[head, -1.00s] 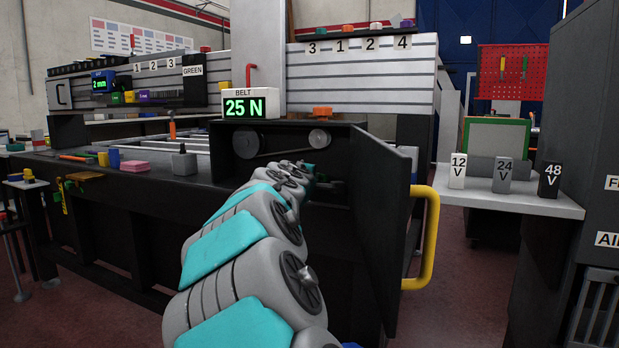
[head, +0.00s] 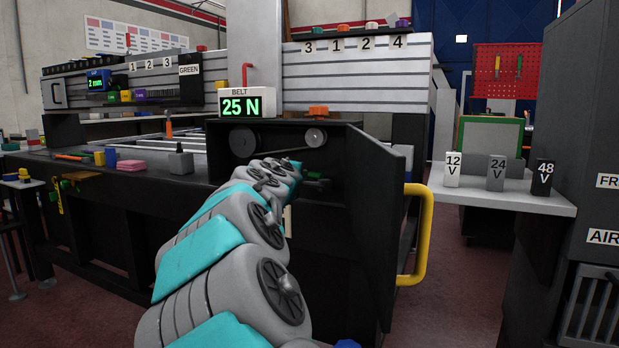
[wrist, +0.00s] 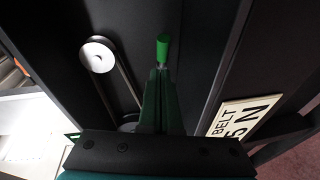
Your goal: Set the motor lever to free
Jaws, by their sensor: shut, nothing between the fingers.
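A green cylindrical knob (wrist: 163,48), apparently the lever handle, stands in front of the dark panel in the wrist view. My gripper (wrist: 161,72) has its green fingers shut with nothing between them. Its tips are right by the knob's lower end in that view; I cannot tell whether they touch. In the head view my gripper (head: 312,178) reaches into the open black cabinet (head: 352,150), below the right pulley, and the arm partly hides the inside. No free mark is readable.
Two pulleys with a belt show, the left one (head: 243,142) and the right one (head: 315,137). The BELT display (head: 247,103) reads 25 N. The open door (head: 385,230) with yellow handle (head: 425,235) stands right of my arm. A cream BELT plate (wrist: 243,115) is at right in the wrist view.

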